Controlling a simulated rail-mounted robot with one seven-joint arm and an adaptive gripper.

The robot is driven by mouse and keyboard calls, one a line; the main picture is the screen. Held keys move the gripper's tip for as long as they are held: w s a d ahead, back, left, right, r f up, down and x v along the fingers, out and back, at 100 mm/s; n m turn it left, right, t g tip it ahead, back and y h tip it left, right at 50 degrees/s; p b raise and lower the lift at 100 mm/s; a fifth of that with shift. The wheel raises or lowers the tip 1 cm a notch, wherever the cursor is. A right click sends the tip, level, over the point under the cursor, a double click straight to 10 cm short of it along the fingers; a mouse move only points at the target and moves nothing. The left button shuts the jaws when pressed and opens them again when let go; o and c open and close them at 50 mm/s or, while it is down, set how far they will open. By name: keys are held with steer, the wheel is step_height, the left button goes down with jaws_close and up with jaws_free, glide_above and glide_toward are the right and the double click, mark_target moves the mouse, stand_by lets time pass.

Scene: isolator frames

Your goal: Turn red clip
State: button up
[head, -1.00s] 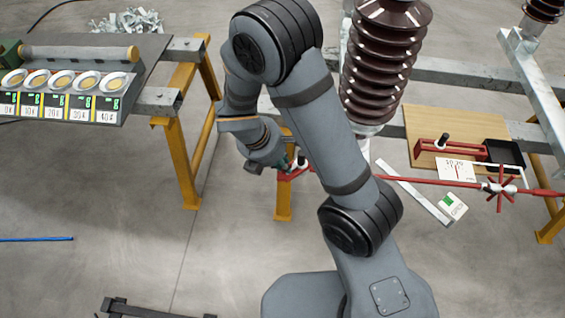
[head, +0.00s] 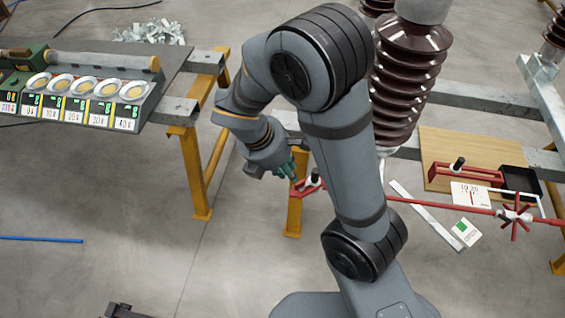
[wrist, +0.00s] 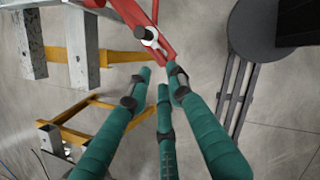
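The red clip (head: 305,187) is at the left end of the long red rod, with a white-and-black knob on it. In the wrist view the red clip (wrist: 165,50) and its knob are at the top centre, just beyond the fingertips. My gripper (head: 288,170) is close to the left of the clip. Its teal fingers (wrist: 160,77) point at the clip with their tips spread apart and nothing visible between them. The fingers look apart from the clip, though exact contact is hard to tell. My arm hides part of the rod in the head view.
A yellow-legged steel frame (head: 195,160) stands left of my gripper. A brown ribbed insulator (head: 405,75) rises behind my arm. A wooden board (head: 440,150) with a red fixture (head: 470,173) and a black tray (head: 520,182) lies to the right. A red star-shaped handle (head: 515,215) is on the rod.

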mark_target(295, 190)
steer(key=shift+v, duration=2.35)
steer(key=shift+f, duration=0.1)
steer(key=x, duration=1.2)
steer(key=shift+d, duration=0.1)
